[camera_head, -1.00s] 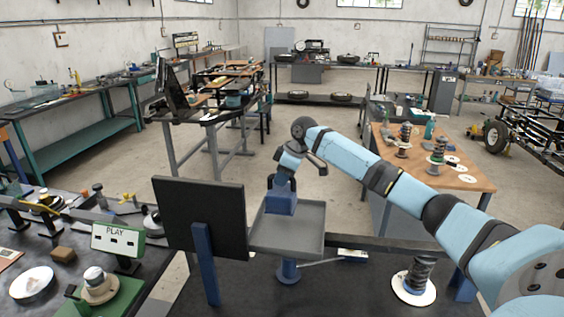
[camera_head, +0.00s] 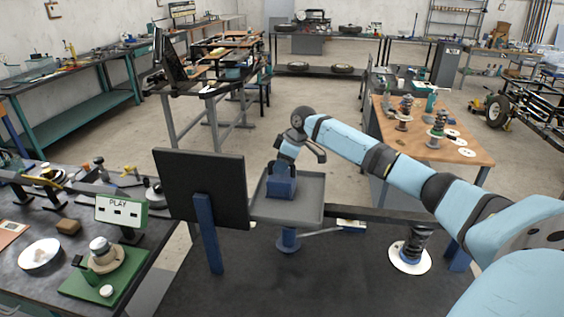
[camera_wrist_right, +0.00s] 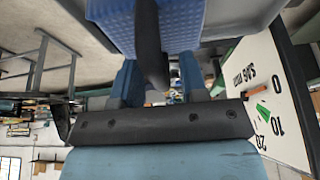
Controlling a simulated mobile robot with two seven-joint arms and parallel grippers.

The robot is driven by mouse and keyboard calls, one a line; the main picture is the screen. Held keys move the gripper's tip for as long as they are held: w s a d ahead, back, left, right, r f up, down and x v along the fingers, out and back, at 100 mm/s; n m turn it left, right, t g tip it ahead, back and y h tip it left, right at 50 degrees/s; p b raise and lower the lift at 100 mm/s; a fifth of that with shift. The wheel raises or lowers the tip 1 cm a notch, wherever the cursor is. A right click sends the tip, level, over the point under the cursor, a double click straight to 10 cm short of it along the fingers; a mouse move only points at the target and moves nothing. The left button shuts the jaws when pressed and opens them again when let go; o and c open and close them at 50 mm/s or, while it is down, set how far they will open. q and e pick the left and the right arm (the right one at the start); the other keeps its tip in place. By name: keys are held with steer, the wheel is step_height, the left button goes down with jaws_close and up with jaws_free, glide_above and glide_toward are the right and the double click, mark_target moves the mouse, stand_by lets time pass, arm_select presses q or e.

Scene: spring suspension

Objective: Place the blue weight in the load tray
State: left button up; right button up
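The blue weight (camera_head: 281,188) sits upright on the grey load tray (camera_head: 308,212), toward its back left part. In the right wrist view the blue weight (camera_wrist_right: 203,22) fills the top, with its dark handle (camera_wrist_right: 149,40) running down between my fingers. My right gripper (camera_head: 284,163) is at the top of the weight, around the handle. Its two blue fingers (camera_wrist_right: 160,82) stand apart, with a gap beside the handle, so it looks open. The exact contact is partly hidden. My left gripper is not in view.
A dark upright panel (camera_head: 203,200) stands just left of the tray; the wrist view shows a marked sag scale (camera_wrist_right: 262,100). A spring on a white disc (camera_head: 410,254) stands right.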

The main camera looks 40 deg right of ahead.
steer(key=shift+r, duration=0.15)
steer(key=b+v, duration=0.1)
steer(key=v, duration=1.1)
steer(key=shift+s, duration=0.1)
